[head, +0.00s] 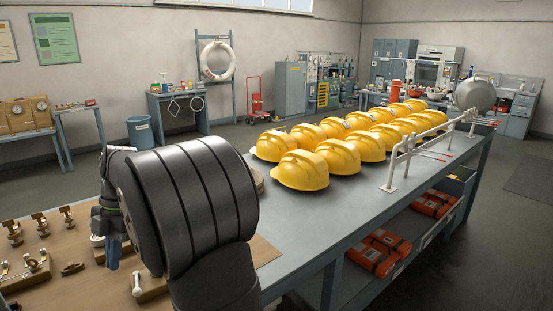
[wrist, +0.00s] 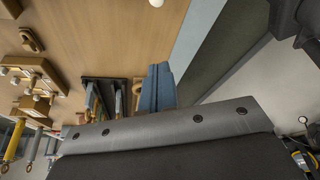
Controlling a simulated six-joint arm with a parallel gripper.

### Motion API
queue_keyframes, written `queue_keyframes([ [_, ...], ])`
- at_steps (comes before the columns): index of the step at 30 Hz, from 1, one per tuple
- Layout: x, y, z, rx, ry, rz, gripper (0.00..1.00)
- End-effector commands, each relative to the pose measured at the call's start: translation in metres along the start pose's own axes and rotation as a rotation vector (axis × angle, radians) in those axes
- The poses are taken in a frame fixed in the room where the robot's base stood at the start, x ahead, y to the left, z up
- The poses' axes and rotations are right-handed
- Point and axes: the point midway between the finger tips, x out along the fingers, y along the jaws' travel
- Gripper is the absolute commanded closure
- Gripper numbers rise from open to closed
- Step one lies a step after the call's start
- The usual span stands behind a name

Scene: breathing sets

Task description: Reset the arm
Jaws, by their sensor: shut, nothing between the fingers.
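My arm's large dark grey ribbed link fills the lower left of the head view and hides part of the bench behind it. My gripper (head: 113,254) shows at its left edge, with blue fingers pointing down over the wooden board. In the wrist view my gripper (wrist: 158,88) shows as blue fingers held together, shut and empty. My own dark grey housing covers the lower part of that view.
The wooden board (head: 70,237) holds several brass fittings (head: 39,222). Yellow helmets (head: 301,170) stand in rows on the grey bench (head: 330,222), beside a white rail (head: 405,158). Orange packs (head: 372,260) lie on the lower shelf. Bench surface in front of the helmets is clear.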

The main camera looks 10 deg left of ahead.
Motion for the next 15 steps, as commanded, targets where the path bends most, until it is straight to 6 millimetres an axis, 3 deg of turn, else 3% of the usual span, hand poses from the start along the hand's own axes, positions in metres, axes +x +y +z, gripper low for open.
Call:
queue_keyframes([
  [15,0.088,0.003,0.0,0.026,-0.002,0.007,1.0],
])
